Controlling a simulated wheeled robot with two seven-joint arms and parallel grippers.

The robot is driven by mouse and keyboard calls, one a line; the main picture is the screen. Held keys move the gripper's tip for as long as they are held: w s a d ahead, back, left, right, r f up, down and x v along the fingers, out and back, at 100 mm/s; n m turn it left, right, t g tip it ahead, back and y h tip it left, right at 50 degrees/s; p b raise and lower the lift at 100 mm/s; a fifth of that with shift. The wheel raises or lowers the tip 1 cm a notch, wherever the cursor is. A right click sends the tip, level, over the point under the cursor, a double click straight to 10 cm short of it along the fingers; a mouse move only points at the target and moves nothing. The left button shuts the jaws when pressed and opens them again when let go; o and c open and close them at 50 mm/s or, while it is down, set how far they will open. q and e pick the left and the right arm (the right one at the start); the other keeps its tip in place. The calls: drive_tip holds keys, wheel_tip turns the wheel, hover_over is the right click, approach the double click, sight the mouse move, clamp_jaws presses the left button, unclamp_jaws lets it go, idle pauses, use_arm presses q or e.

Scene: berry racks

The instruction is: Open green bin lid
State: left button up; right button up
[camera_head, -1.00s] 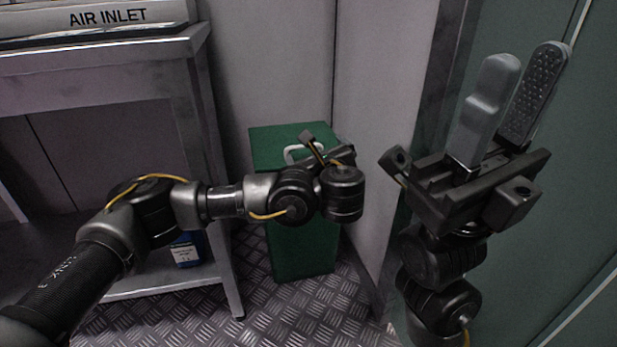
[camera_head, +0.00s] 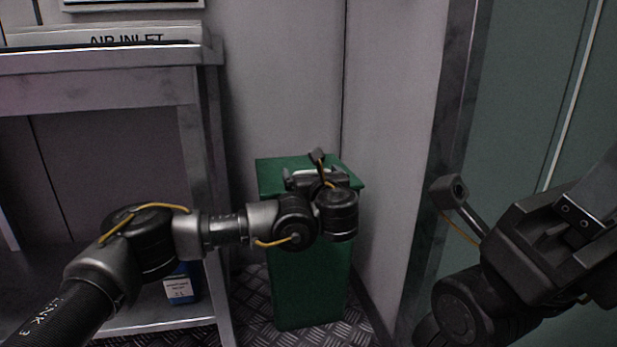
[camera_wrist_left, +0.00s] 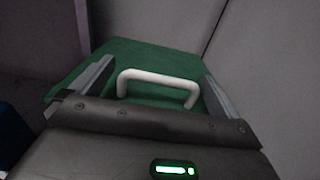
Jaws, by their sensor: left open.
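The green bin (camera_head: 308,285) stands upright on the floor against the wall, with its lid (camera_head: 272,172) shut. In the left wrist view the lid (camera_wrist_left: 150,62) carries a white handle (camera_wrist_left: 158,77), shaped like an arch. My left gripper (camera_head: 318,178) is over the lid in the head view, and its wrist hides most of the handle there. In the left wrist view the open fingers of my left gripper (camera_wrist_left: 158,88) lie on either side of the handle, apart from it. My right gripper's body (camera_head: 570,235) is at the right edge; its fingertips are out of the picture.
A metal table (camera_head: 110,95) with a shelf below stands left of the bin. A blue and white container (camera_head: 181,287) is on that shelf. Walls close in behind and right of the bin, with a metal post (camera_head: 455,110) further right.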

use_arm(q)
drive_tip(key=shift+b+x, duration=0.35)
drive_tip(key=shift+x, duration=0.7)
drive_tip(key=shift+w, duration=0.35)
drive_tip(key=shift+c, duration=0.3)
